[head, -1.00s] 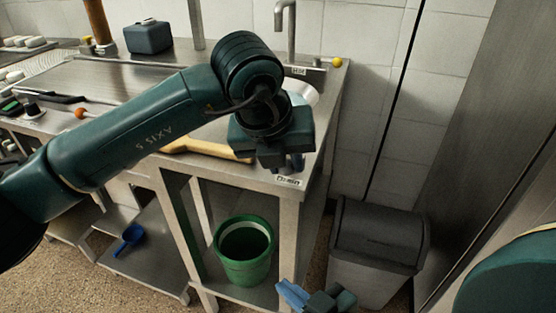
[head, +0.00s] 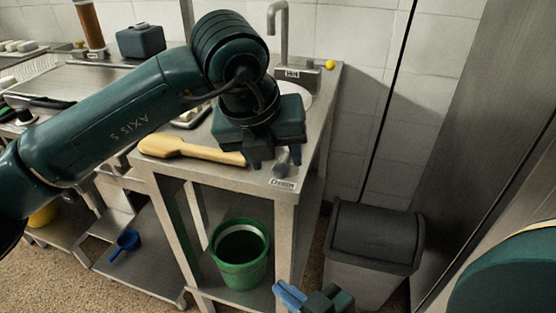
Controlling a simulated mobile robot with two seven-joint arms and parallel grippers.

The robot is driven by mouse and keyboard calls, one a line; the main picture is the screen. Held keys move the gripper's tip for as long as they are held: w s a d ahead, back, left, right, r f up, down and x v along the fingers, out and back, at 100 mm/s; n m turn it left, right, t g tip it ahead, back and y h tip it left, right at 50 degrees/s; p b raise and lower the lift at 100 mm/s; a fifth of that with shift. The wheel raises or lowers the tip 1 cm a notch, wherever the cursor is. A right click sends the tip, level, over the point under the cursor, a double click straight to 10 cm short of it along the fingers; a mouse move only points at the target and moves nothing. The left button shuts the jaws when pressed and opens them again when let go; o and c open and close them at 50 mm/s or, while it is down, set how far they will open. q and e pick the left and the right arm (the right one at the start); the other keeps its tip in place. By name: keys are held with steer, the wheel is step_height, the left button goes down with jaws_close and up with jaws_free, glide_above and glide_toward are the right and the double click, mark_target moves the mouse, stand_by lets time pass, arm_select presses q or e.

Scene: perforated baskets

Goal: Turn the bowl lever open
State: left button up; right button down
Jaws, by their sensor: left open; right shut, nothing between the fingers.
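A small grey metal lever or knob (head: 281,169) stands at the front right corner of the steel counter, just behind a small label (head: 284,184) that is hard to read. My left gripper (head: 275,160) is over that corner. It points down, open, with one blue fingertip on each side of the lever in the picture; contact cannot be told. The round white sink bowl (head: 303,93) is behind, partly hidden by my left wrist. My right gripper (head: 303,297) is low at the bottom edge, shut and empty, away from the counter.
A tap (head: 278,30) and a yellow ball (head: 330,64) are at the back. A green bucket (head: 240,280) stands on the lower shelf. A grey bin (head: 375,240) stands to the right.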

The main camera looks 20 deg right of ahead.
arm_select(q)
steer(key=v, duration=1)
steer(key=shift+p, duration=0.3)
steer(key=shift+r, duration=0.1)
